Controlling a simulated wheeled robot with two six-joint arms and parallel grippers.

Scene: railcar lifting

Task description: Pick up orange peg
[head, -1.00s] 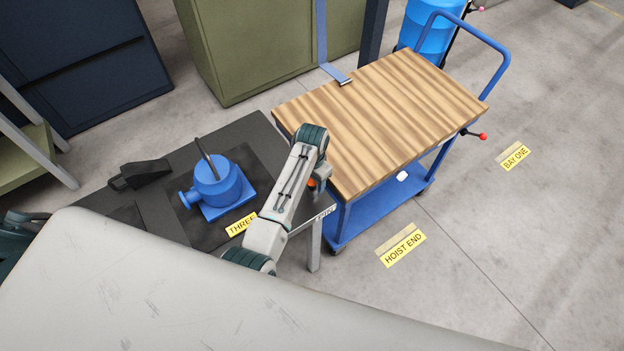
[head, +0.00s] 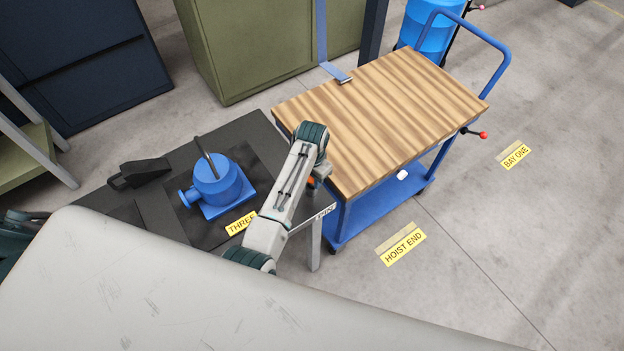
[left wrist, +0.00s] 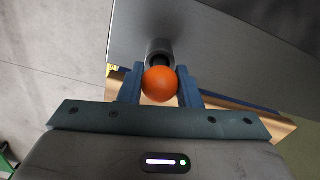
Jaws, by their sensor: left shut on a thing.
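The orange peg shows as a round orange head (left wrist: 159,84) in the left wrist view. A small orange patch of it (head: 311,182) shows below my wrist in the head view. My left gripper (left wrist: 160,88) has one blue finger on each side of the head and is shut on it. In the head view the gripper (head: 314,184) is mostly hidden by my arm, at the dark table's right edge. A grey round socket (left wrist: 159,47) with a dark opening lies just beyond the head. The peg's lower part is hidden. My right gripper is not in view.
The dark table (head: 258,137) bears a blue jack-like device (head: 217,184) and a black wedge-shaped block (head: 140,173). A blue cart with a wooden top (head: 390,115) stands close on the right. Open floor (head: 480,225) lies right of the cart.

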